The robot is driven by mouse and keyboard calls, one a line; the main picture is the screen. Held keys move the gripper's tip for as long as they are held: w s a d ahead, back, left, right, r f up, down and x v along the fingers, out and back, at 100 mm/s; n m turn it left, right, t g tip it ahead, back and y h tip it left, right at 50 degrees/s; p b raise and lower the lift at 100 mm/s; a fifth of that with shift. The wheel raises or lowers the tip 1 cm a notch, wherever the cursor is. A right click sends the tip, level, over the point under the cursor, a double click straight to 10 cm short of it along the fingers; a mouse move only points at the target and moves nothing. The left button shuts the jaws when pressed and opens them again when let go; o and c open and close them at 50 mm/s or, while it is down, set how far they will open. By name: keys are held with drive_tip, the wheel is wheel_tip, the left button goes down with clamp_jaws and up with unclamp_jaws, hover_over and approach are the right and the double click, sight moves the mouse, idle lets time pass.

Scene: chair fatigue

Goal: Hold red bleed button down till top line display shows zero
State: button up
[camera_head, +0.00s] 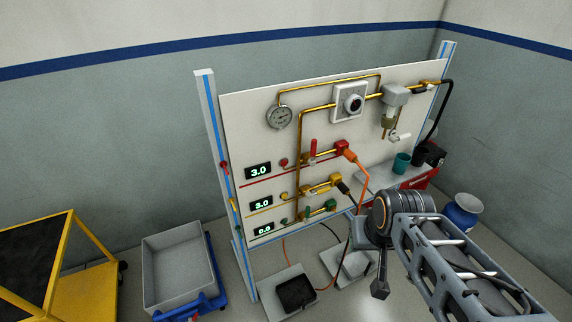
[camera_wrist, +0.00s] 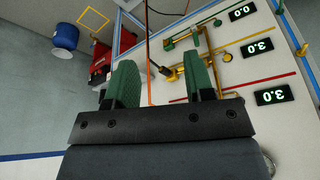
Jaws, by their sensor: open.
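The board carries three lines. In the head view the top line display (camera_head: 258,171) reads 3.0, and it shows upside down in the wrist view (camera_wrist: 272,96). The small red bleed button (camera_head: 284,162) sits just right of that display, at the left end of the red-handled valve line. I cannot make the button out in the wrist view. My gripper (camera_wrist: 162,75) is open, with its two green fingers apart and nothing between them. In the head view my arm is right of and in front of the board, well apart from the button; its fingers are hidden there.
The middle display (camera_head: 262,205) reads 3.0 and the bottom display (camera_head: 264,231) reads 0.0. An orange hose (camera_head: 364,180) hangs from the red fitting. A grey bin (camera_head: 180,268) and a yellow cart (camera_head: 84,284) stand left. A blue drum (camera_head: 460,218) stands right.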

clamp_jaws()
idle(0.5)
idle(1.4)
